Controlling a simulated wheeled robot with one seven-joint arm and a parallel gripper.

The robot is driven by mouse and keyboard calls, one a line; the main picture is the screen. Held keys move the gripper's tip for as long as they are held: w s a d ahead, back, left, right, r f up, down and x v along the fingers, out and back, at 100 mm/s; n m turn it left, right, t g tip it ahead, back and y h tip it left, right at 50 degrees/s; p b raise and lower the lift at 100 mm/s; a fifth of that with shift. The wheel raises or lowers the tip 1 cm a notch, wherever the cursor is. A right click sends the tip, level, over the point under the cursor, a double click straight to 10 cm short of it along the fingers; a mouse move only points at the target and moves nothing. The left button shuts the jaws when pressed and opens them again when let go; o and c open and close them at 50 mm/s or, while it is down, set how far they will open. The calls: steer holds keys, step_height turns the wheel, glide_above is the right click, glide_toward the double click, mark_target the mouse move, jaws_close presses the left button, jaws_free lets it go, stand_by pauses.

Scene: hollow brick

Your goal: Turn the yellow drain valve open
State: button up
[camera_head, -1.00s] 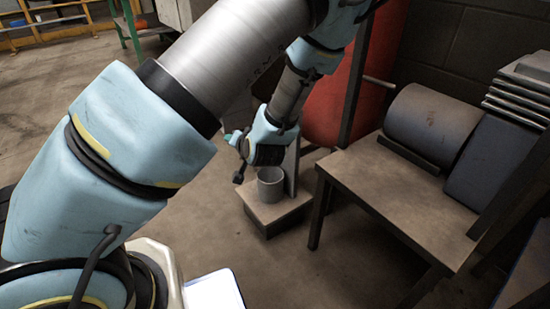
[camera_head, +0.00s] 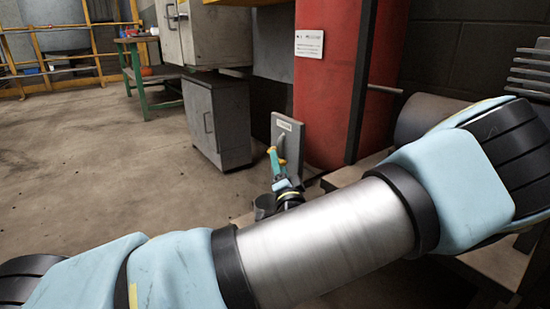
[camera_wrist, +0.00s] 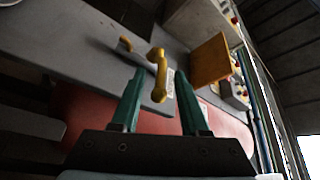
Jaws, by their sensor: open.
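The yellow valve handle (camera_wrist: 160,78) shows in the wrist view, in front of a grey upright plate (camera_wrist: 100,45). It lies between the two green fingers of my gripper (camera_wrist: 160,71) as seen there. The fingers are open and apart, with a gap to the handle on both sides. I cannot tell how deep the handle is between them. In the head view the handle (camera_head: 272,154) is small, at the tip of my gripper (camera_head: 276,161), in front of the labelled grey plate (camera_head: 291,128).
A large red tank (camera_head: 330,95) rises right behind the plate. A grey cabinet (camera_head: 220,120) stands to the left at the back. The floor at left is clear. My arm hides much of the bench at right.

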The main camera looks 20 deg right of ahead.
steer(key=shift+b+x, duration=0.8)
steer(key=shift+x, duration=2)
steer(key=shift+c, duration=0.4)
jaws_close()
